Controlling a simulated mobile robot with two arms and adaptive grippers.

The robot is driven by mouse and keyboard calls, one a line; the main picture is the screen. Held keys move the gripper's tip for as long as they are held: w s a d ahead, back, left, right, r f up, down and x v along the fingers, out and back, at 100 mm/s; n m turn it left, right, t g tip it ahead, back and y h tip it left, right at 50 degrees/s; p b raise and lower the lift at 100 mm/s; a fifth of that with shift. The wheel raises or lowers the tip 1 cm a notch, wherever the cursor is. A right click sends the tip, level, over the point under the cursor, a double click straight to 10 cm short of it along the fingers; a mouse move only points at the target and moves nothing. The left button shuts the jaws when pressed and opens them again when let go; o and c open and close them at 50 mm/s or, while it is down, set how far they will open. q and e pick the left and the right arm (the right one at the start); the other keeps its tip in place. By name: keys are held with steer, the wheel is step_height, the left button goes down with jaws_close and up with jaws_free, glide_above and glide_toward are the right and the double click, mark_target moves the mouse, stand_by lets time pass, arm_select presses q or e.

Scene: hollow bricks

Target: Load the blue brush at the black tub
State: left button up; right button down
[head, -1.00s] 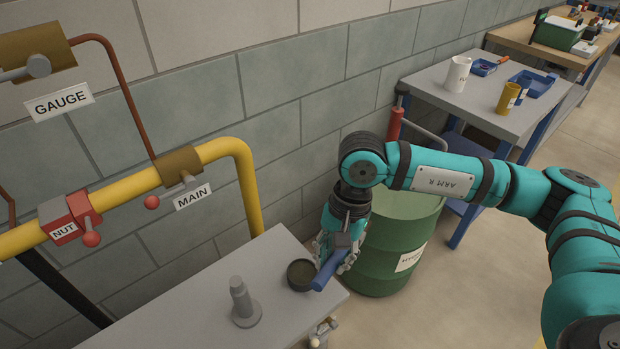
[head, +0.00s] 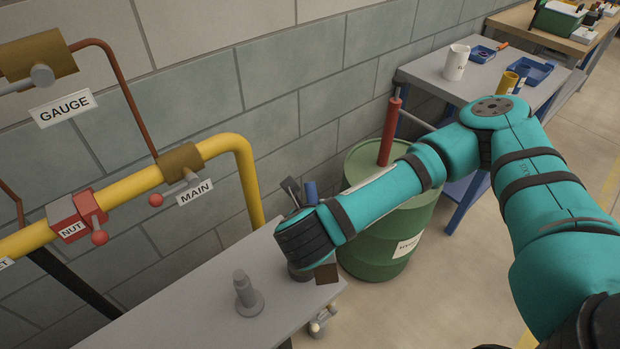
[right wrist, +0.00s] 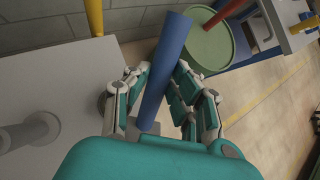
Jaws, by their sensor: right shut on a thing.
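The blue brush (right wrist: 163,70) is held between the fingers of my right gripper (right wrist: 161,72), which is shut on its long blue handle. The black tub (head: 298,274) stands on the grey bench directly under my wrist, mostly hidden. Its dark edge also shows beside a finger in the right wrist view (right wrist: 102,103). My left gripper is out of view.
A grey stepped peg (head: 245,295) stands left of the tub on the grey bench (head: 180,310). A green drum (head: 385,235) and a red post (head: 390,132) are to the right. Yellow pipes (head: 120,194) with valves run along the wall.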

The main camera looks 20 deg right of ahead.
mark_target(311, 183)
steer(key=w+r+m+g+h, duration=0.1)
steer(key=m, duration=0.1)
steer(key=w+r+m+h, duration=0.1)
steer(key=m+h, duration=0.1)
steer(key=w+r+m+g+h+p, duration=0.1)
steer(key=m+h, duration=0.1)
steer(key=shift+w+r+m+g, duration=0.15)
steer(key=shift+w+m+g, duration=0.15)
steer(key=shift+w, duration=0.05)
steer(key=shift+w+d+r+m+g+h, duration=0.3)
steer(key=shift+r+m+g+h, duration=0.1)
steer(key=shift+m+h, duration=0.25)
steer(key=shift+f+b, duration=1.9)
steer(key=shift+f, duration=1.15)
steer(key=shift+f+b, duration=0.45)
steer(key=shift+b, duration=0.1)
steer(key=shift+r, duration=0.1)
